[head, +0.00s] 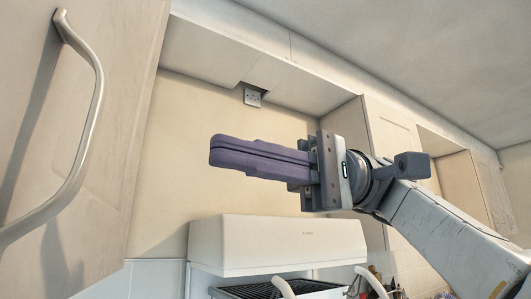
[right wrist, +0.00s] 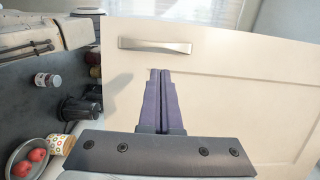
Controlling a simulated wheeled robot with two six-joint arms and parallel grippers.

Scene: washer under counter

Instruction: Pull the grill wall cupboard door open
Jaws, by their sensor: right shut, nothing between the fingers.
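A cream cupboard door (head: 125,110) with a curved metal handle (head: 90,125) fills the left of the head view, close to the camera. I cannot tell whether it stands ajar. My right gripper (head: 212,151) is in the middle, shut and empty, its fingers pointing left toward the door and apart from the handle. In the right wrist view, a cream door (right wrist: 250,85) lies ahead with a metal handle (right wrist: 155,45) near its upper left. The shut fingertips (right wrist: 160,72) appear just below that handle, apart from it. My left gripper is not in view.
A white grill hood (head: 275,243) with a dark rack (head: 265,290) stands below my right gripper. More wall cupboards (head: 390,135) are at right. In the wrist view, a dark counter (right wrist: 25,115) holds a bowl of red fruit (right wrist: 30,160), jars and black cups.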

